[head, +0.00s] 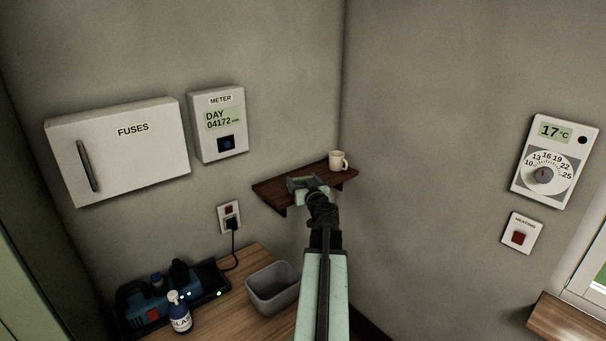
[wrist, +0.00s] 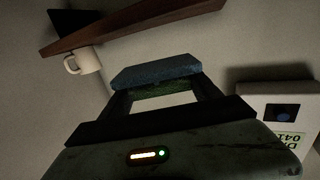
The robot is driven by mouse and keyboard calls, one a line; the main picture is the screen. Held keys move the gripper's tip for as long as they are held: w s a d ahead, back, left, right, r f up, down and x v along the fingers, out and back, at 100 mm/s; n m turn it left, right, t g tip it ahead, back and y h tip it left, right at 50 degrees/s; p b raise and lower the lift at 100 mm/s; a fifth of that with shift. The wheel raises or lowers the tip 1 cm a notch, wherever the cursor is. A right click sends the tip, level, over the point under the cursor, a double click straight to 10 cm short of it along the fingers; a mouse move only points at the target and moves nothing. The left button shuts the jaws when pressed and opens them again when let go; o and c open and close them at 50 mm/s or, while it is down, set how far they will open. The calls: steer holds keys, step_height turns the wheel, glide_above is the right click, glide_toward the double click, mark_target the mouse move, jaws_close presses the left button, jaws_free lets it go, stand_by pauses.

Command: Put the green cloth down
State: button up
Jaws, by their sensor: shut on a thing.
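My gripper (head: 306,188) is in front of the dark wooden wall shelf (head: 275,190) in the head view. In the wrist view my gripper (wrist: 158,90) is shut on a blue-and-green pad (wrist: 155,71), a flat blue-grey slab with a dark green layer along its edge. It looks like a sponge, and I see no plain green cloth. The pad is held clear of the wall shelf in the wrist view (wrist: 150,24). In the head view the pad is small and hard to make out at the gripper's tip.
A cream mug (head: 338,161) stands at the shelf's right end. Below are a wooden bench (head: 238,300), an empty-looking grey bin (head: 272,288), a spray bottle (head: 179,314) and a blue-black device (head: 150,300). A fuse box (head: 118,150) and meter (head: 218,140) hang on the left wall.

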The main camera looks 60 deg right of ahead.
steer(key=w+d, duration=0.2)
steer(key=d, duration=0.2)
steer(key=w+d+f, duration=0.1)
steer(key=w+d, duration=0.2)
steer(key=d, duration=0.1)
steer(key=w+d+b, duration=0.1)
steer(key=w+d, duration=0.1)
steer(key=d, duration=0.2)
steer(key=shift+w+d+f, duration=0.25)
steer(key=shift+w, duration=0.15)
steer(key=f+b, duration=0.4)
steer(key=shift+w+d, duration=0.15)
steer(key=shift+d, duration=0.05)
steer(key=shift+r, duration=0.25)
steer(key=shift+f, duration=0.15)
steer(key=o, duration=1.5)
steer(key=shift+c, duration=0.2)
